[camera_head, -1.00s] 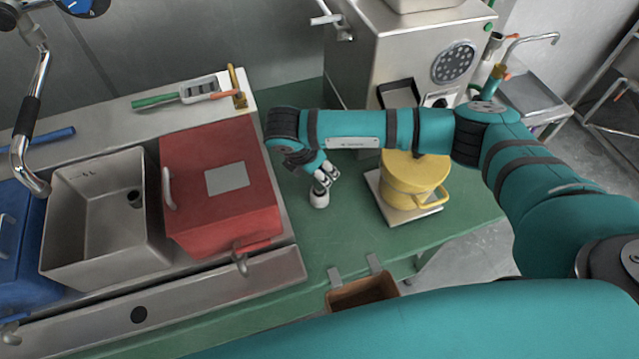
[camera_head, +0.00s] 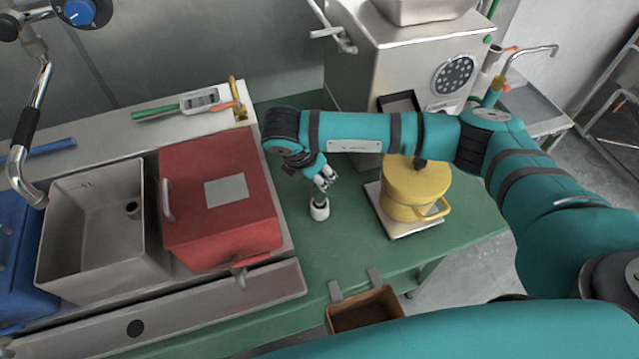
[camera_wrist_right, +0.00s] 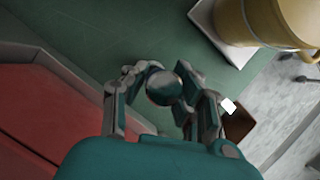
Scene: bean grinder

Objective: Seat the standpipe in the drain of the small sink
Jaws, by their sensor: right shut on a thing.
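The small sink (camera_head: 62,232) is an open grey metal basin at the left in the head view. My right gripper (camera_head: 324,182) is over the green table, right of the red box, pointing down. It is shut on the standpipe (camera_head: 320,200), a dark short stem. A white round collar or cup (camera_head: 319,212) is at the stem's lower end; I cannot tell whether they are separate. The wrist view shows a round rimmed end (camera_wrist_right: 163,87) between the fingers. My left gripper is not in view.
A red box (camera_head: 215,225) stands between the small sink and my right gripper. A blue bin (camera_head: 20,255) is left of the sink. A yellow pot (camera_head: 412,190) on a pale plate stands to the right. A faucet (camera_head: 38,125) hangs at the upper left.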

